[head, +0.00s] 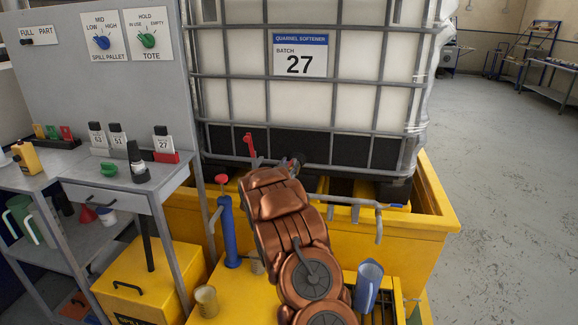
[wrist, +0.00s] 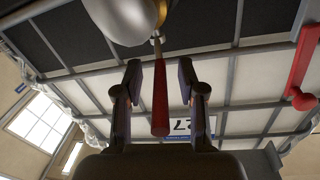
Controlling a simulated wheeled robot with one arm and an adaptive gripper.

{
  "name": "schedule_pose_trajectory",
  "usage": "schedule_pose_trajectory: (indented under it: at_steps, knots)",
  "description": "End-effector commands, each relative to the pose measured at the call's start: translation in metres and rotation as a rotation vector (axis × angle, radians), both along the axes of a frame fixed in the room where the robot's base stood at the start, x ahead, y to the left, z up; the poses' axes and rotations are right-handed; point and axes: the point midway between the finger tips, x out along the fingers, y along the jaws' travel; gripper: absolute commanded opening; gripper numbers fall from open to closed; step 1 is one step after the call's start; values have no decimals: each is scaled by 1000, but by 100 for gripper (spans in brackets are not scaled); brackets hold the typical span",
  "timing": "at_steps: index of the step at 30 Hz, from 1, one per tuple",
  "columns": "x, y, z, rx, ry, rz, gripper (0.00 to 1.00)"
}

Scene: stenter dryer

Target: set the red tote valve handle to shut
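In the wrist view a slim red handle (wrist: 160,95) runs from a brass stem on a rounded silver valve body (wrist: 122,15). My gripper (wrist: 159,68) is open, with one finger on each side of this handle and a visible gap to both. In the head view my arm hides that handle, and only a dark bit of my gripper (head: 296,160) shows at the tote's lower front. A second red lever with a rounded end (wrist: 305,70) stands at the right of the wrist view. A red lever (head: 249,146) also shows left of my wrist in the head view. The white caged tote (head: 365,105) stands behind.
The tote stands in a yellow spill pallet (head: 437,222). A blue hand pump (head: 229,232) stands left of my arm, and a grey pipe (head: 378,222) lies right. A blue jug (head: 367,287) and a tan cup (head: 206,300) stand near the front. The right floor is open.

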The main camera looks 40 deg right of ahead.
Motion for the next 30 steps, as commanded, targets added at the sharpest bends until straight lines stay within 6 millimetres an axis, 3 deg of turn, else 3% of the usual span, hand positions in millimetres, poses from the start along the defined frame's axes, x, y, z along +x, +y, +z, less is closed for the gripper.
schedule_pose_trajectory:
  at_steps: [5,16,30]
  knots:
    - [0,0,0,1,0,0,38]
    - [0,0,-1,1,1,-1,0]
    - [-1,0,-1,1,1,-1,0]
